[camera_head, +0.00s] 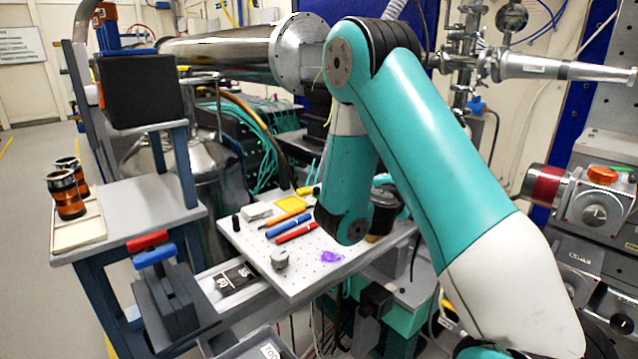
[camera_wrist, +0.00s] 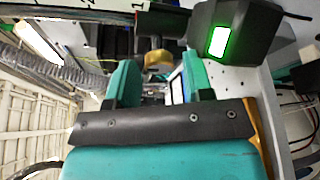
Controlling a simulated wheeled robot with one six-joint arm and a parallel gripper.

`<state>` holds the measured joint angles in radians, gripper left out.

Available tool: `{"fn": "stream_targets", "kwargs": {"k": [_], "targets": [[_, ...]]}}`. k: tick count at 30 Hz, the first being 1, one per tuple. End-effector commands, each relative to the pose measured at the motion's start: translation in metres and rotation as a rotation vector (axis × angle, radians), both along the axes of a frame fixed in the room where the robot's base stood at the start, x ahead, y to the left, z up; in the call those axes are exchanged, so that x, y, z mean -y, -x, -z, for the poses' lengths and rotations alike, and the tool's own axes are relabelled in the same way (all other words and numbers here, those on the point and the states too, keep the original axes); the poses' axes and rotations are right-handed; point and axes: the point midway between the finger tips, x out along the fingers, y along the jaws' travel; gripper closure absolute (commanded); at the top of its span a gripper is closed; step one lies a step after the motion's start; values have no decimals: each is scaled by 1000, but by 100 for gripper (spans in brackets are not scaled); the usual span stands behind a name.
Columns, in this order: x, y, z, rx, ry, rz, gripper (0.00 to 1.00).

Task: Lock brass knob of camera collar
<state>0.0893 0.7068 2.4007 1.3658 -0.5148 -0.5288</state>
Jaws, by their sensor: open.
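A round brass-coloured knob (camera_wrist: 158,57) shows in the wrist view, seen between the two teal fingers of my gripper (camera_wrist: 159,70). The fingers are spread apart with a gap on both sides of the knob; I cannot tell how far beyond the fingertips it lies. A dark cylindrical body (camera_wrist: 160,22) is just above the knob in the picture; whether it is the camera or its collar is unclear. In the head view my own arm hides the gripper's fingertips and the knob.
A black box with a green-lit screen (camera_wrist: 237,38) stands close by the right finger. In the head view a perforated plate (camera_head: 325,268) holds pens, a purple item (camera_head: 331,257) and a small grey cylinder (camera_head: 280,259). A steel beam pipe (camera_head: 225,52) runs behind.

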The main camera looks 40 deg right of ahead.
Motion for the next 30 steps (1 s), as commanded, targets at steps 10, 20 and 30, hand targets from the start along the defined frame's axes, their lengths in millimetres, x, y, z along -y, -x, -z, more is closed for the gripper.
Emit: {"fn": "stream_targets", "kwargs": {"k": [10, 20, 30], "targets": [[1, 2, -10, -310, 22, 8, 46], [1, -2, -12, -700, 54, 6, 46], [-31, -1, -15, -969, 80, -4, 46]]}}
